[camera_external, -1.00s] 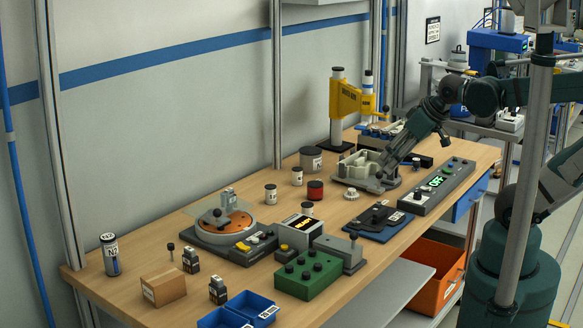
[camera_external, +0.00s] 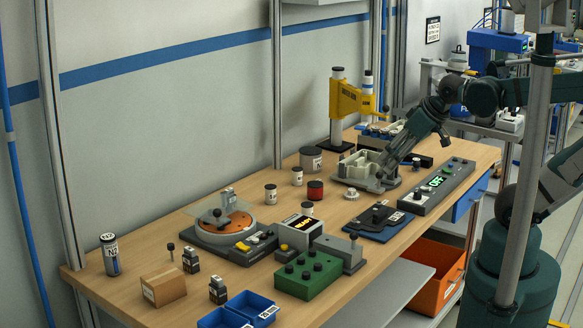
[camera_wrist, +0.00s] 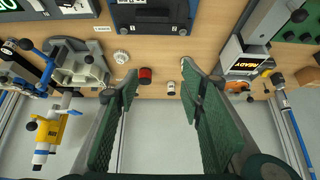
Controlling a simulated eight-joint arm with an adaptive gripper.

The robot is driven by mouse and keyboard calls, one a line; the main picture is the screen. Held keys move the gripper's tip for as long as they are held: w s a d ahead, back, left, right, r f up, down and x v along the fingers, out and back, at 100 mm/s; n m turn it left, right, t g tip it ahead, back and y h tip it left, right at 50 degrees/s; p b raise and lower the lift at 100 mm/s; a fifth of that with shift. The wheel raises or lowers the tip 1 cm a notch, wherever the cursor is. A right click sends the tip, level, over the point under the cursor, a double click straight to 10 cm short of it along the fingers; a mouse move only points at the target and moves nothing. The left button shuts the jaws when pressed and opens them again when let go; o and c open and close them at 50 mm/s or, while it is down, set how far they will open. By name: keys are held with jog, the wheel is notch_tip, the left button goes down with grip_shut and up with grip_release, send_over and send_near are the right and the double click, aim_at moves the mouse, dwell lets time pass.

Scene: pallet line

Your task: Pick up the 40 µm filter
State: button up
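No label reading 40 µm is legible, so I cannot tell which item is the filter. Several small labelled jars stand upright mid-table in the external view: a red one (camera_external: 315,190), and pale ones with dark lids at the back (camera_external: 297,176), left (camera_external: 270,193) and front (camera_external: 307,209). In the wrist view, the red jar (camera_wrist: 144,75) and one pale jar (camera_wrist: 171,88) show in the gap between my fingers, beyond the tips. My gripper (camera_wrist: 159,75) is open and empty, its green fingers wide apart. In the external view it hangs above the right part of the table.
A grey tray fixture (camera_external: 350,174) lies below my gripper. A white gear (camera_external: 351,194), a dark blue plate (camera_external: 378,222) and a grey control panel (camera_external: 437,187) are near the jars. A larger grey can (camera_external: 311,158) and a yellow stand (camera_external: 350,100) stand behind.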

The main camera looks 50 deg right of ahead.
jog(key=w+d+r+m+g+p, duration=0.25)
jog(key=w+r+m, duration=0.2)
jog(key=w, duration=0.65)
jog(key=m+g+p, duration=0.5)
jog(key=m+p, duration=0.2)
jog(key=m, duration=0.6)
send_over(297, 168)
jog(key=shift+t, duration=0.25)
jog(key=f, duration=1.6)
jog(key=shift+s+f, duration=0.2)
jog(key=shift+w+d+f, duration=0.1)
jog(key=shift+w+f, duration=0.1)
jog(key=shift+f, duration=0.3)
jog(key=shift+f, duration=0.1)
jog(key=shift+f, duration=1.2)
